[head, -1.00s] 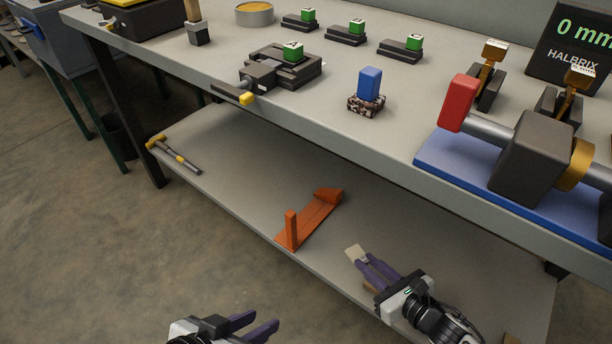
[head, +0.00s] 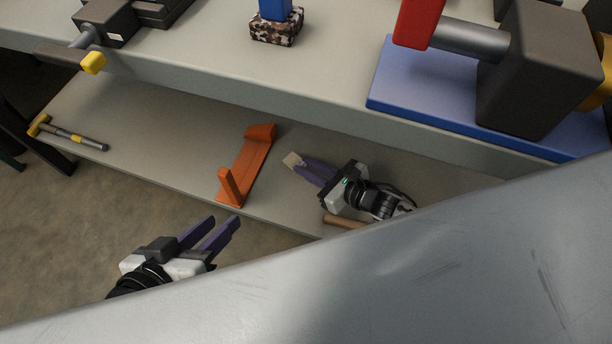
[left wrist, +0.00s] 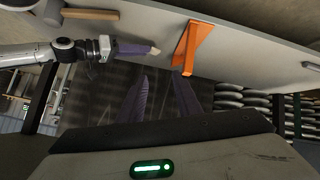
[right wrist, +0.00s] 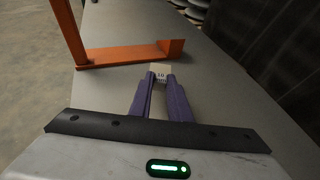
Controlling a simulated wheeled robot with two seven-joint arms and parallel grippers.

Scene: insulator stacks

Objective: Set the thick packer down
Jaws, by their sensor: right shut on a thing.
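The thick packer is a small cream block (head: 292,159) with dark printed marks, seen also in the right wrist view (right wrist: 160,70). My right gripper (head: 304,168) is shut on it, gripping it at the fingertips over the lower shelf (head: 160,120). I cannot tell whether the packer touches the shelf. An orange bracket (head: 250,160) with an upright tab lies on the shelf to the left of the packer, apart from it in the head view. My left gripper (head: 220,225) is open and empty, in front of the shelf's edge, with its two fingers apart.
A yellow-headed hammer (head: 70,134) lies at the shelf's left end. A wooden handle (head: 345,221) lies near my right gripper. The bench top above carries a blue plate (head: 440,95) and a speckled block (head: 277,30). A grey surface hides the lower right.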

